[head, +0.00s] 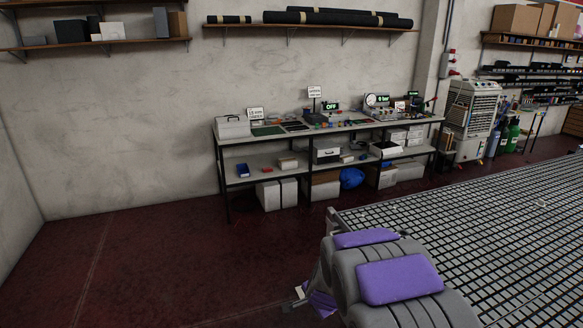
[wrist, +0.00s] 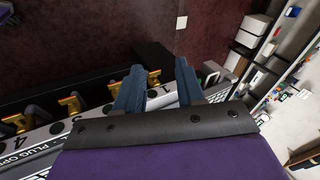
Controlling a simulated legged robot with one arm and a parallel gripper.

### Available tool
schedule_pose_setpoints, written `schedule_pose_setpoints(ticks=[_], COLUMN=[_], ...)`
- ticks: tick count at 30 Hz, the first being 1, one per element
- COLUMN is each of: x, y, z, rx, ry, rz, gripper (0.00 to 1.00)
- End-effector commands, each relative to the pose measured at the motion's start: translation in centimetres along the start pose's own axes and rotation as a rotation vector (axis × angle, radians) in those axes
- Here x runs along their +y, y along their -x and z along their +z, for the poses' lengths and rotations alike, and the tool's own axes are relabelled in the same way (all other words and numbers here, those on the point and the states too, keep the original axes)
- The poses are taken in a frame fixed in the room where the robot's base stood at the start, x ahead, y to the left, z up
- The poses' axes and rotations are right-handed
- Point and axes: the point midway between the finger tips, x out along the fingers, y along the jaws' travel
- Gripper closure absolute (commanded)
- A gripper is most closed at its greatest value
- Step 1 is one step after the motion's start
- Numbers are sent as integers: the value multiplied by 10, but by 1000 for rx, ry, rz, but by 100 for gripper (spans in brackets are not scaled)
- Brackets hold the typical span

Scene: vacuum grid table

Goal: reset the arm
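My gripper (wrist: 158,68) shows in the wrist view as two blue-grey fingers standing apart, with nothing between them. It is above or in front of a pale panel (wrist: 62,126) printed with numbers and "PLUG OP…", which carries brass-coloured fittings (wrist: 71,104). I cannot tell whether the fingers touch the panel. In the head view my folded grey arm with purple pads (head: 400,279) fills the bottom right, beside the near corner of the grid table (head: 470,215). My gripper's fingers cannot be made out there.
A workbench (head: 345,128) with an "OFF" display and a "6 bar" display stands against the back wall. A white cooler unit (head: 468,110) and gas bottles (head: 511,135) stand to its right. The dark red floor (head: 130,260) at left is clear.

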Motion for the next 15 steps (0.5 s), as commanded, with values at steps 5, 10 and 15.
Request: schedule_pose_setpoints(ticks=[5,10,15], x=[24,60,104], y=[64,121,177], z=[18,37,55], rx=[-99,-194,-285], ry=[176,349,518], rz=[53,114,177], gripper=[62,62,62])
